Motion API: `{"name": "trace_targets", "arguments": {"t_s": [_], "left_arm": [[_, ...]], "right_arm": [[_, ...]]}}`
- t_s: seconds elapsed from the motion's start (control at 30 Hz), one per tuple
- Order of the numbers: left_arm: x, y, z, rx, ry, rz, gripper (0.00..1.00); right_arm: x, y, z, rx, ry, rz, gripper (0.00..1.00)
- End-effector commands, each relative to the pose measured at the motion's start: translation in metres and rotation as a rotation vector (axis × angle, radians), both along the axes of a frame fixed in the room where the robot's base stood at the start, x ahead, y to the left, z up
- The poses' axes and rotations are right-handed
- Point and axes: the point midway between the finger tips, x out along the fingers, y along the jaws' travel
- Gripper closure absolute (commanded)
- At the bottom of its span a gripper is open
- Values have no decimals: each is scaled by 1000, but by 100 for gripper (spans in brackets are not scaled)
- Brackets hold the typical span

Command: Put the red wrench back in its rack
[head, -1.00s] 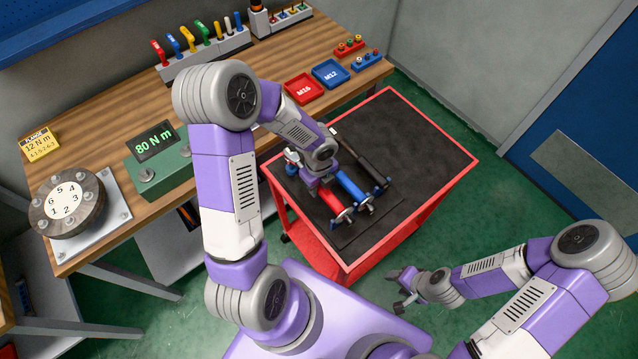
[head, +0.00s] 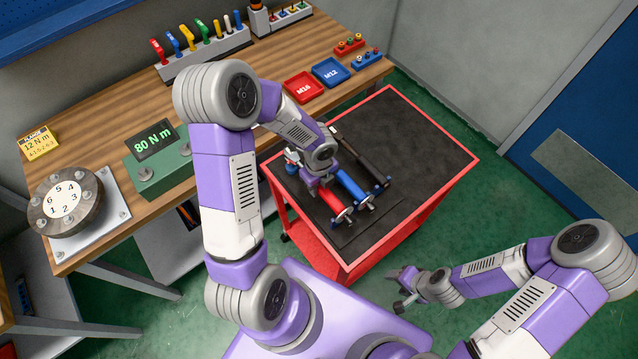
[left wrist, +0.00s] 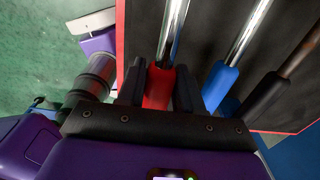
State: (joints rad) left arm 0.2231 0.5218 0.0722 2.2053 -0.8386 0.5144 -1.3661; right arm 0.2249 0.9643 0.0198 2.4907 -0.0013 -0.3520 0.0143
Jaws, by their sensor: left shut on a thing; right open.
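The red wrench (head: 329,199) lies on the red cart's dark top, its red grip towards the cart's near edge. It also shows in the left wrist view (left wrist: 158,90), with its bright shaft running up the picture. My left gripper (head: 318,183) is shut on the red grip, one dark finger on each side. The blue wrench (head: 352,187) and the black wrench (head: 365,155) lie beside it to the right, roughly parallel. A dark plate (head: 372,228) shows under them; I cannot tell whether it is the rack. My right gripper (head: 402,289) is open and empty, low in front of the cart.
The cart (head: 440,138) has a red rim and free room on its right half. The wooden bench (head: 105,105) behind holds a green 80 N m tester (head: 158,172), a round numbered flange (head: 66,203), red M16 (head: 304,88) and blue M12 (head: 331,72) trays, and a tool rack (head: 205,55).

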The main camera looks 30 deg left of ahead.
Motion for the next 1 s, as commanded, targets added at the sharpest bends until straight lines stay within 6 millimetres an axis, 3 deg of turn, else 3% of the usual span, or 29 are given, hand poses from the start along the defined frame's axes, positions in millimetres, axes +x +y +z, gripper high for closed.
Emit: {"name": "trace_targets", "arguments": {"t_s": [1.0], "left_arm": [[1, 0, -14, 0, -2, 0, 100]], "right_arm": [[0, 0, -12, 0, 0, 0, 44]]}}
